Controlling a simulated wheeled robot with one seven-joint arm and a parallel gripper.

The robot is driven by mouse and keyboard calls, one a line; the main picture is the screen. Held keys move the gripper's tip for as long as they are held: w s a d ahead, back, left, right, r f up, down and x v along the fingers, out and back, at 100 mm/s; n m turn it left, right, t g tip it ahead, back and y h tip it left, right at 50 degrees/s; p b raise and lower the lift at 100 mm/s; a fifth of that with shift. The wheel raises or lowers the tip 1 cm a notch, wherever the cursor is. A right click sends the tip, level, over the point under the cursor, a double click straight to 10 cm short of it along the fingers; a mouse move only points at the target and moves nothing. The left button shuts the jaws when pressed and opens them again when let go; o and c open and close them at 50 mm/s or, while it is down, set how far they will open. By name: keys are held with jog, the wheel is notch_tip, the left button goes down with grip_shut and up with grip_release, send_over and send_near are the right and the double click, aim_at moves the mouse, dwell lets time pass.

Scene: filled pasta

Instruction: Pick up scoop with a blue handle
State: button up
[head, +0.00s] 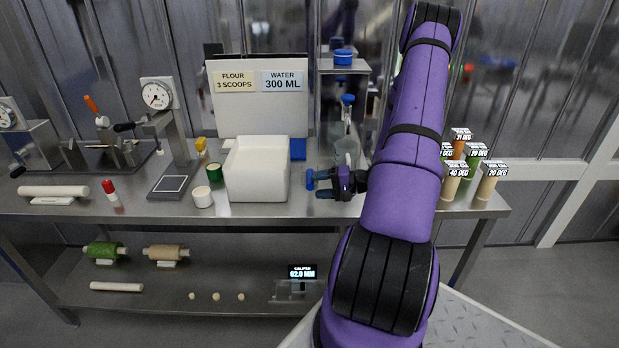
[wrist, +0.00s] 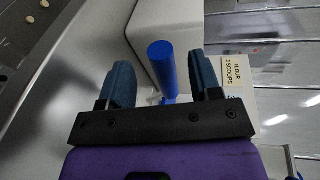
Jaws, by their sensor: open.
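The scoop's blue handle (head: 309,180) stands at the front right of the white bin in the head view. In the wrist view the handle (wrist: 162,62) is a blue cylinder between my two fingers, with clear space on both sides. My gripper (head: 324,184) is open and sits just right of the handle, with its fingers pointing left toward it. In the wrist view my gripper (wrist: 158,72) shows both dark blue fingers apart. The scoop's bowl is not clearly visible.
The white bin (head: 257,185) stands close left of the handle. A sign (head: 258,95) reads flour 3 scoops, water 300 ml. A clear vessel (head: 346,150) is behind my gripper. A small white jar (head: 202,197) and a scale (head: 171,186) are left of the bin.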

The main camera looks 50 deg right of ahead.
jog(key=x, duration=0.5)
jog(key=shift+r, duration=0.1)
jog(key=shift+c, duration=0.5)
jog(key=c, duration=0.9)
